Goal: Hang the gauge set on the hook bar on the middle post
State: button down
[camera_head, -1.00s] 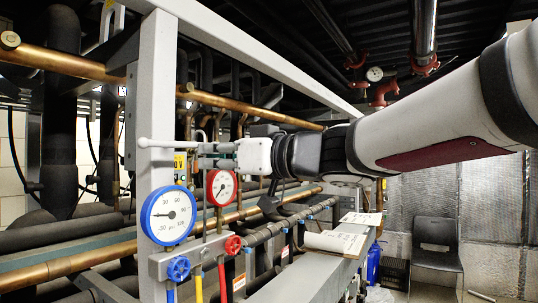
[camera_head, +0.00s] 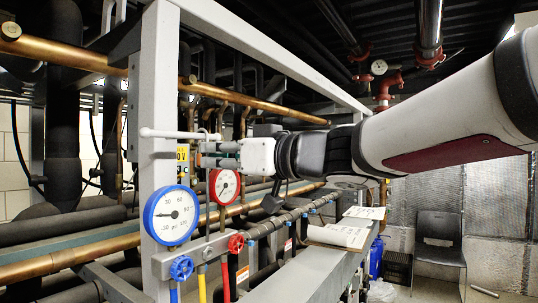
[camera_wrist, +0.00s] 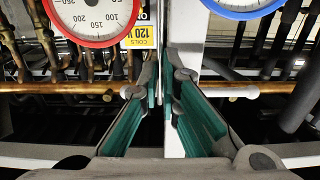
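The gauge set has a blue-rimmed gauge (camera_head: 171,215) and a red-rimmed gauge (camera_head: 224,186) above a grey manifold (camera_head: 190,256) with blue and red knobs. It is upright at the middle post (camera_head: 158,100), below the white hook bar (camera_head: 180,134). Its contact with the bar is not clear. My gripper (camera_head: 204,153) is level just below the bar, above the gauges, pointing left at the post.
Copper pipes (camera_head: 70,63) and dark insulated pipes run behind the post. A grey beam (camera_head: 315,272) with open papers (camera_head: 340,236) extends to the right of the gauge set. A chair (camera_head: 438,240) stands at the far right against the wall.

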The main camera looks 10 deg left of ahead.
jog(key=shift+f, duration=0.1)
dwell(0.4)
jog(key=c, duration=1.7)
grip_release()
jog(key=shift+o, duration=0.5)
jog(key=shift+f, duration=0.25)
